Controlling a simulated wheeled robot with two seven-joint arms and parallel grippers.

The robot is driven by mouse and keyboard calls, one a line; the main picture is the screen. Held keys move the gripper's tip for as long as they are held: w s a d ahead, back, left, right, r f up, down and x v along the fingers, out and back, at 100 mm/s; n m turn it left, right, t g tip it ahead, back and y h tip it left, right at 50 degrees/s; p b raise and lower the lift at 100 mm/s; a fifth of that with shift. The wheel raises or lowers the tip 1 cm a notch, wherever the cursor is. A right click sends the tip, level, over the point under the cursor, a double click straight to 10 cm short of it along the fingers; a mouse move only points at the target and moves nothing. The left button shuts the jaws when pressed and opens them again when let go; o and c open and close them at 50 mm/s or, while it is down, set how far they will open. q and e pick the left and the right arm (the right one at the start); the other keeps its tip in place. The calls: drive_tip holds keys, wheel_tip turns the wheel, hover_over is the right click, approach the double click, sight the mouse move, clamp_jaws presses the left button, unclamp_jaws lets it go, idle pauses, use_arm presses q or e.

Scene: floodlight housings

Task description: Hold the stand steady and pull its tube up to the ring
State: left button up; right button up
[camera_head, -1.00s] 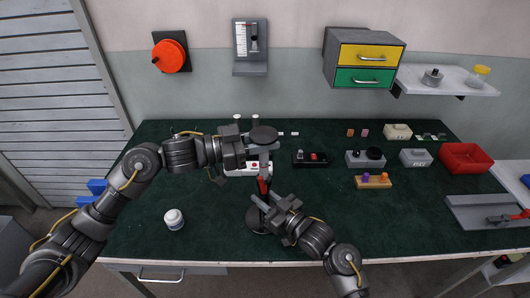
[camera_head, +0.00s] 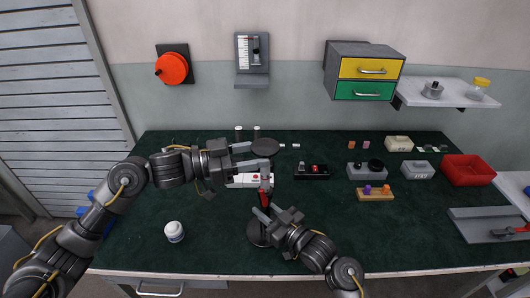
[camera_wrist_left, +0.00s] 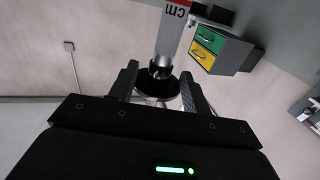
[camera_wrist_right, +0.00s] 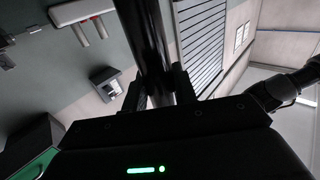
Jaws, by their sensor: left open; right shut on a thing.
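My right gripper (camera_head: 268,216) is shut on the dark lower post (camera_wrist_right: 146,35), just above the base. My left gripper (camera_head: 257,155) is open just below the disc, with its fingers on both sides of the tube. I cannot make out the ring for certain.
A red tray (camera_head: 467,169) is at the far right.

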use_arm(q)
drive_tip(key=v, duration=0.9)
use_arm(e)
drive_tip(key=o, duration=1.1)
